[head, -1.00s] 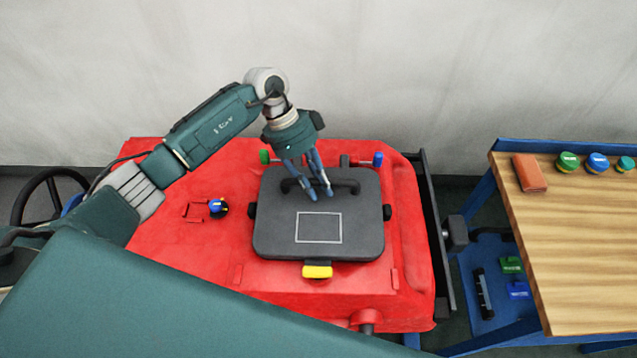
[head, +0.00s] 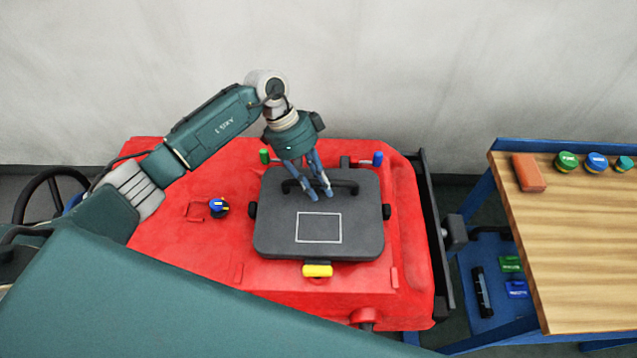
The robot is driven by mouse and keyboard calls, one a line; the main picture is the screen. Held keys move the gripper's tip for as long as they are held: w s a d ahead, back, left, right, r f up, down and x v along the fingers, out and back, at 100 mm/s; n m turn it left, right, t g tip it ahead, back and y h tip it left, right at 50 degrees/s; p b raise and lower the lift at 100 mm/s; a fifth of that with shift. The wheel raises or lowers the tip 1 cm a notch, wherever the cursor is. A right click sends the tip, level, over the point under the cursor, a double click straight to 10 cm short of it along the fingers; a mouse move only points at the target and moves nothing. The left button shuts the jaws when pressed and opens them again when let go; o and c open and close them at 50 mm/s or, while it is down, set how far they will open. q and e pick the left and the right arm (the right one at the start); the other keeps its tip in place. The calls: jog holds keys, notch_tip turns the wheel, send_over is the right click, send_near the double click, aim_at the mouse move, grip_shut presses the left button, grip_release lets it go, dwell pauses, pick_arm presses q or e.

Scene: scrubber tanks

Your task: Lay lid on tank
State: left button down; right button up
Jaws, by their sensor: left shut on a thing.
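The dark grey lid (head: 278,235) with a white rectangle outline lies flat over the top of the red tank (head: 175,250). A black bar handle (head: 350,186) runs across the lid's far part. My left gripper (head: 319,193) comes down from above at this handle and is shut on it. The fingers hide the handle's middle. A yellow latch (head: 317,271) sits at the lid's near edge, and black knobs flank its sides. I cannot tell whether the lid is fully seated. My right gripper is not in view.
A blue and black knob (head: 218,208) is on the tank left of the lid. Green (head: 265,157) and blue (head: 378,158) pegs stand behind the lid. A wooden-topped bench (head: 580,250) at right holds a brown block (head: 528,173) and several round caps.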

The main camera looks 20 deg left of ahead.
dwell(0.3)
pick_arm(q)
jog(key=c, duration=0.9)
grip_release()
jog(key=shift+c, duration=0.2)
jog(key=shift+r, duration=0.2)
jog(key=shift+p+v, duration=1.95)
jog(key=shift+v, duration=0.15)
notch_tip(320, 180, up, 5)
jog(key=p, duration=0.5)
jog(key=shift+r, duration=0.1)
